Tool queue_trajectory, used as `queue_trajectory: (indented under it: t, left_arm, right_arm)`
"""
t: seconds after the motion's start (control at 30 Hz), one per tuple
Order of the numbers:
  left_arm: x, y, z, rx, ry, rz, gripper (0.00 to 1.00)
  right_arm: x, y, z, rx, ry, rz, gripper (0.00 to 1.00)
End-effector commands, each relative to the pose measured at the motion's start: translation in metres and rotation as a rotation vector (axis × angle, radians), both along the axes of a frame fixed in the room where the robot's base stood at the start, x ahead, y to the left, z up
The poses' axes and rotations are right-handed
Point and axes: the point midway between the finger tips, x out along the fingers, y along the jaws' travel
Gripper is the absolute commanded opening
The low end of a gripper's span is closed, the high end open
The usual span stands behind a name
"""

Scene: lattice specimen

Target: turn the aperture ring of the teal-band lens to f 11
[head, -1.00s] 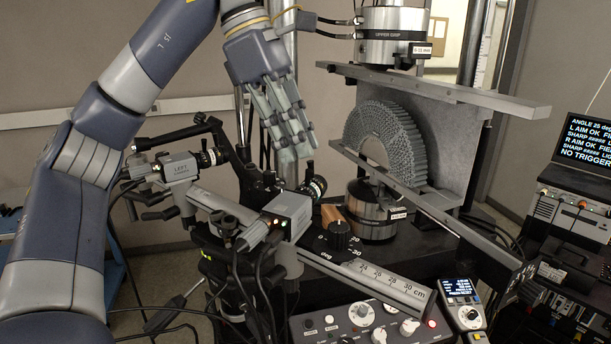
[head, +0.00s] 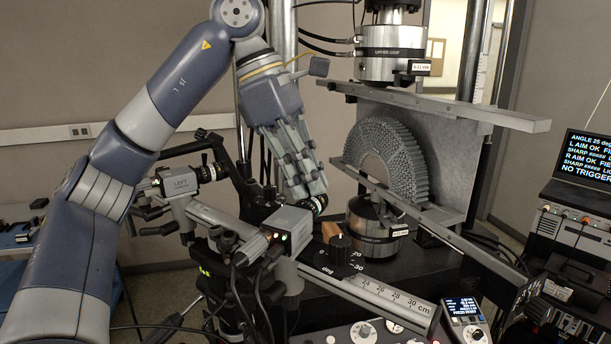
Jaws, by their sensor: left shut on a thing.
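Two cameras stand on a slide bar. The near one (head: 287,228) points right, and its dark lens (head: 318,204) shows a greenish band, partly hidden by my fingers. My left gripper (head: 312,197) comes down from above with its grey fingers shut on this lens. Its ring marks are too small and covered to read. The other camera, marked LEFT (head: 180,184), has a dark lens (head: 212,172) that stands clear of my gripper. My right gripper is not in view.
A grey arched lattice specimen (head: 392,150) stands between the upper grip (head: 390,55) and the lower grip (head: 374,228), behind long metal bars. A dark knob (head: 340,246) and a scale bar (head: 375,295) lie just below the lens. A monitor (head: 588,150) stands at right.

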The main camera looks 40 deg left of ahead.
Motion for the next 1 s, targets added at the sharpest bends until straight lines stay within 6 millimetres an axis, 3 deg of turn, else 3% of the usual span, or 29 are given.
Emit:
queue_trajectory:
  t: [0.3, 0.63, 0.7, 1.0]
  left_arm:
    - [0.001, -0.007, 0.004, 0.096, 0.017, -0.005, 0.0]
    - [0.001, -0.007, -0.001, 0.116, 0.018, -0.002, 0.0]
    - [0.001, -0.007, -0.001, 0.116, 0.018, -0.002, 0.16]
    - [0.001, -0.007, 0.0, 0.116, 0.018, -0.002, 0.16]
  right_arm:
    - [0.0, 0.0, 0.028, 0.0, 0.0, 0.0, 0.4]
    - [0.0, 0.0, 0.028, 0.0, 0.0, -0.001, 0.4]
    - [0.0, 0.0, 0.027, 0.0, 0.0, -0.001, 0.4]
    - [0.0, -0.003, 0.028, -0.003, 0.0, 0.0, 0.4]
